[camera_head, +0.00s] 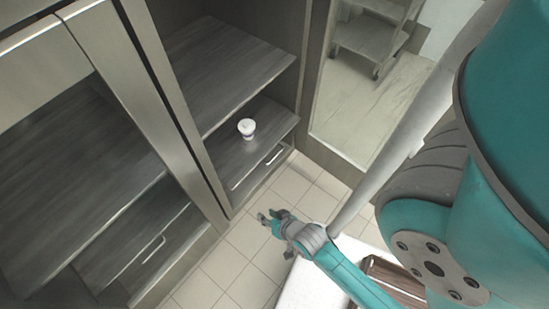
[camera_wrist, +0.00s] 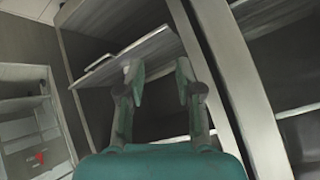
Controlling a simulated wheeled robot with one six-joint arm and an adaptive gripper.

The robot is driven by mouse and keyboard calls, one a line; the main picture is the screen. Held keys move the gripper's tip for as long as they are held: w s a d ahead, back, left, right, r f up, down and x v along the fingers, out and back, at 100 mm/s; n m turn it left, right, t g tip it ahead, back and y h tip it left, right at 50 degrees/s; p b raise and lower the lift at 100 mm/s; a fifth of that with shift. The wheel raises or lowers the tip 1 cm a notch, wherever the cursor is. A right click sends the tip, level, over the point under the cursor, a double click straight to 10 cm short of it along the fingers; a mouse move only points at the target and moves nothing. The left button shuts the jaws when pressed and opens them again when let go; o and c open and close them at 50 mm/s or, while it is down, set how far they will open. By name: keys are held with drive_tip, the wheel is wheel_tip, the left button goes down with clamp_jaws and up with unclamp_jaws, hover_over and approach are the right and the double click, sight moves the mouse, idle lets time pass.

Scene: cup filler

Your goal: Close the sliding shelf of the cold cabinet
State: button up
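The cold cabinet (camera_head: 215,150) stands at the left and centre of the head view. Its sliding shelf (camera_head: 262,136) is low in the right-hand bay, with a pale handle bar (camera_head: 275,154) along its front edge. A small white cup (camera_head: 246,128) stands upright on this shelf. My gripper (camera_head: 267,217) is in front of the shelf, apart from it, over the tiled floor. In the wrist view my gripper (camera_wrist: 158,72) has its two fingers spread with nothing between them, and a shelf edge with a handle (camera_wrist: 128,48) shows beyond them.
Another low drawer with a handle (camera_head: 154,249) is in the left bay. A vertical cabinet post (camera_head: 170,115) divides the bays. A wheeled cart (camera_head: 370,40) stands at the top right. The tiled floor (camera_head: 250,260) before the cabinet is clear around my gripper.

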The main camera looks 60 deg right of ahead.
drive_tip(key=w+d+f+m+g, duration=0.2)
drive_tip(key=w+d+f+m, duration=0.1)
drive_tip(key=w+d+f, duration=0.3)
drive_tip(key=m+g+y, duration=0.3)
drive_tip(key=m+g, duration=0.2)
drive_tip(key=m, duration=0.3)
approach(276, 156)
drive_tip(key=f, duration=0.5)
drive_tip(key=w+f, duration=0.1)
drive_tip(key=f, duration=0.2)
drive_tip(key=shift+w+d, duration=0.15)
clamp_jaws()
